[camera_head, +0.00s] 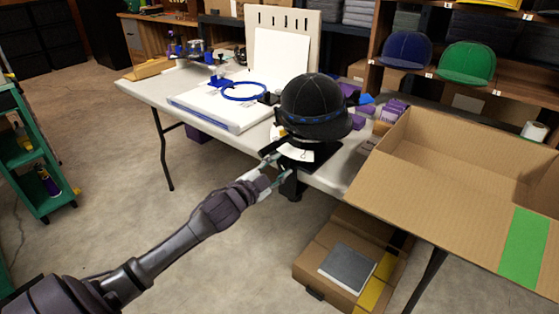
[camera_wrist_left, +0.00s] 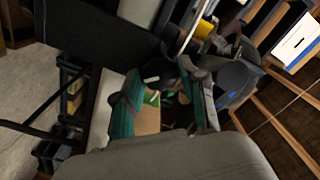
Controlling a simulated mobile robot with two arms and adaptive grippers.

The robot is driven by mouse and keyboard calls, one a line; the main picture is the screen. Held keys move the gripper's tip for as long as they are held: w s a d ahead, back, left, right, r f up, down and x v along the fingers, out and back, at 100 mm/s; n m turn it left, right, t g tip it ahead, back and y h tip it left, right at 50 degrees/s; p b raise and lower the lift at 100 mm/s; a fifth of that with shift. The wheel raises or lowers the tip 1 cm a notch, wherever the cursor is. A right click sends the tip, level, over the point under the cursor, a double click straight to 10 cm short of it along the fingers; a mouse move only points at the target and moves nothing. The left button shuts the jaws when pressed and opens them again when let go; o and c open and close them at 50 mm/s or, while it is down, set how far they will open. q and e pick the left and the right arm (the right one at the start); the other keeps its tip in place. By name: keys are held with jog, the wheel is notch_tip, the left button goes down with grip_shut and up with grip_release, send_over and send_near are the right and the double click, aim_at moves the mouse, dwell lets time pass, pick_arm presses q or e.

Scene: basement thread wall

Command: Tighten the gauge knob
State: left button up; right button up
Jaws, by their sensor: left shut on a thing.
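A black cap (camera_head: 315,104) with a blue band sits on a dark cap stand (camera_head: 312,160) at the front edge of the white table. My left gripper (camera_head: 277,169) is at the near left side of this stand, just below the cap. In the left wrist view its teal fingers (camera_wrist_left: 166,85) close around a small dark part, the gauge knob (camera_wrist_left: 160,73). The knob is mostly hidden by the fingers, and its exact shape is hard to tell. The cap also shows in the left wrist view (camera_wrist_left: 237,82), to the right of the fingers. My right gripper is not in view.
The white table (camera_head: 345,172) holds a flat white machine bed with a blue hoop (camera_head: 243,91). An open cardboard box (camera_head: 420,185) stands close on the right. A green cart (camera_head: 35,160) is at the left. The floor between cart and table is clear.

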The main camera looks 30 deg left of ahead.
pick_arm(q)
jog(key=m+p, duration=0.1)
jog(key=m, duration=0.2)
jog(key=shift+r, duration=0.15)
jog(key=m+p, duration=0.1)
jog(key=m, duration=0.2)
jog(key=shift+m+p, duration=0.5)
jog(key=shift+m, duration=0.5)
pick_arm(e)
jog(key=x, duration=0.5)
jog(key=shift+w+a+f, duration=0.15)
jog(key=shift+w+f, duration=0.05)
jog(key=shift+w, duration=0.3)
pick_arm(q)
jog(key=o, duration=1.1)
jog(key=shift+o, duration=0.2)
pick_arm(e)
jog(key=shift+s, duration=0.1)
